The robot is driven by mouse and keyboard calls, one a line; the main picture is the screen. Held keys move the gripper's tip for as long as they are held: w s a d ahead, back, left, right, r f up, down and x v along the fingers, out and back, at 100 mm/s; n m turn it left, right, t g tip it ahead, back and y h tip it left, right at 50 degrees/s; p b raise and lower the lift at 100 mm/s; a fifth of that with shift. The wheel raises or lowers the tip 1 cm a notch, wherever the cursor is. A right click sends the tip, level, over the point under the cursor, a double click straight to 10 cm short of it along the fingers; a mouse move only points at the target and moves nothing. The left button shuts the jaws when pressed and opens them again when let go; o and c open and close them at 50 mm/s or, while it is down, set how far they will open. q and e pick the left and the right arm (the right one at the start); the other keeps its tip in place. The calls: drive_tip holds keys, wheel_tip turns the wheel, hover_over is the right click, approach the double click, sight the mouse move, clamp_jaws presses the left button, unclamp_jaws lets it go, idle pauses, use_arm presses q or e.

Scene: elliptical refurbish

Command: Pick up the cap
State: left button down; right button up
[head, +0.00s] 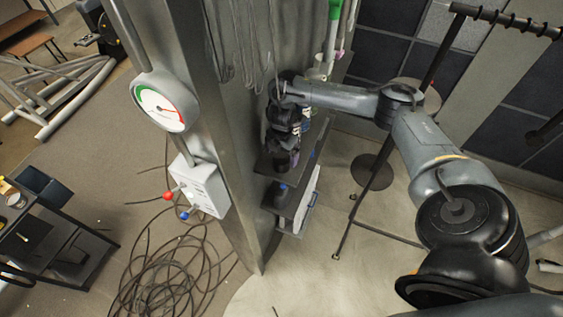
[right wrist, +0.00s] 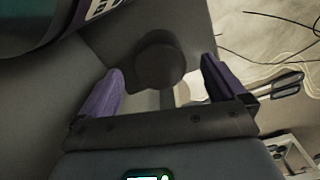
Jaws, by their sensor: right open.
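A dark round piece (right wrist: 158,58), which looks like the cap, lies on a dark grey surface in the right wrist view. My right gripper (right wrist: 162,72) is open. Its two purple fingers are apart, one on each side of the dark piece in the picture. I cannot tell how far the fingertips are from it. In the head view my right gripper (head: 283,163) points down at the small dark shelf beside the metal column, and its own wrist hides the cap there. My left gripper is not in view.
The metal column (head: 225,150) stands close left of my right gripper, with a gauge (head: 163,104) and a switch box (head: 200,186). A dark shelf (head: 270,163) is under the gripper. A container with a teal part (right wrist: 30,22) is near it. Cables (head: 175,275) lie on the floor.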

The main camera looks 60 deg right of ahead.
sight(282, 158)
wheel_tip(282, 158, down, 3)
drive_tip(key=shift+f+p, duration=0.2)
drive_tip(key=shift+p, duration=0.25)
drive_tip(key=shift+f, duration=0.55)
drive_tip(key=shift+c, duration=0.3)
drive_tip(key=c, duration=0.9)
drive_tip(key=shift+r, duration=0.15)
drive_tip(key=shift+c, duration=0.3)
